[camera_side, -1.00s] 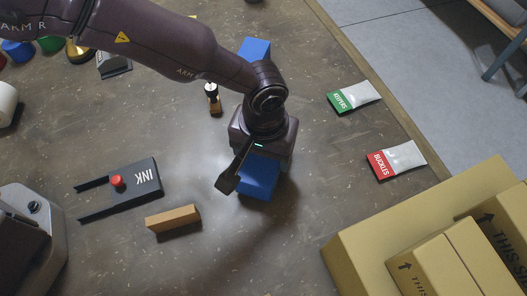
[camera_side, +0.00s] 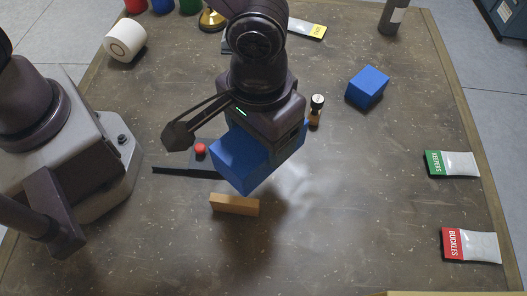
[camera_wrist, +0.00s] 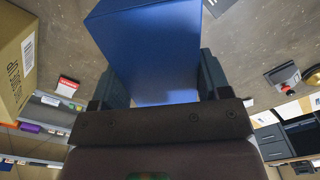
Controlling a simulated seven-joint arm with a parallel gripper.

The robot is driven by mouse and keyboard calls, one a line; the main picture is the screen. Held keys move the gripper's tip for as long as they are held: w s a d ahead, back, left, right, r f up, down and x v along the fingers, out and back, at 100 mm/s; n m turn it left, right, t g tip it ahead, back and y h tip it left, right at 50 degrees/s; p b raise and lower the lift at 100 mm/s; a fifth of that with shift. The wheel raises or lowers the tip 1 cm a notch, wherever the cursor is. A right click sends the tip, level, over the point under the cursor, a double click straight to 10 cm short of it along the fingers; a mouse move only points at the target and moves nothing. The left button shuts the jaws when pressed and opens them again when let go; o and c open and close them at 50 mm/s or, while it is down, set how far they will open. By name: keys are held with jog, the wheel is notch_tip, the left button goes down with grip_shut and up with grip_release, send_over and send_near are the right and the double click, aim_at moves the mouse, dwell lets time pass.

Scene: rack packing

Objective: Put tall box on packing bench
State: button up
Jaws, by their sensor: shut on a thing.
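My gripper (camera_side: 272,118) is shut on a blue box (camera_side: 243,160) in the side view. The box is longer than it is wide and looks raised off the brown tabletop (camera_side: 340,210), with a soft shadow below it. In the wrist view the blue box (camera_wrist: 160,50) sits between the two dark fingers of my gripper (camera_wrist: 160,85). A second, more cube-like blue box (camera_side: 367,87) stands on the tabletop to the right. I cannot tell whether the brown tabletop is the packing bench.
A wooden block (camera_side: 235,204) lies in front of the held box. A dark ink holder with a red knob (camera_side: 200,149) is partly hidden behind it. A small bottle (camera_side: 316,110) stands close on the right. Green (camera_side: 452,163) and red (camera_side: 470,245) pouches lie at right.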

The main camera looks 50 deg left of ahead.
jog(key=w+a+f+n+g+h, duration=0.1)
jog(key=w+a+f+n+g, duration=0.15)
jog(key=a, duration=0.35)
jog(key=w+a+f+n+g+h, duration=0.1)
jog(key=w+a+n, duration=0.15)
jog(key=a, duration=0.35)
jog(key=s+a+f+n+t+h, duration=0.1)
jog(key=s+a+n+h, duration=0.2)
jog(key=a+n+h, duration=0.25)
jog(key=s+a+f+n+h, duration=0.1)
jog(key=s+a+n+h, duration=0.3)
jog(key=a, duration=0.2)
notch_tip(320, 180, up, 6)
jog(key=w+d+r+n+t+h, duration=0.1)
jog(key=w+d+n+t+h, duration=0.15)
jog(key=h, duration=0.35)
jog(key=shift+h, duration=0.25)
jog(key=shift+w+d+f, duration=0.25)
jog(key=shift+w+f, duration=1.95)
jog(key=shift+f, duration=0.05)
jog(key=shift+w+d+f, duration=0.3)
jog(key=shift+w+f, duration=1.95)
jog(key=shift+w+d+f, duration=0.25)
jog(key=shift+w+f, duration=1.95)
jog(key=shift+f, duration=0.05)
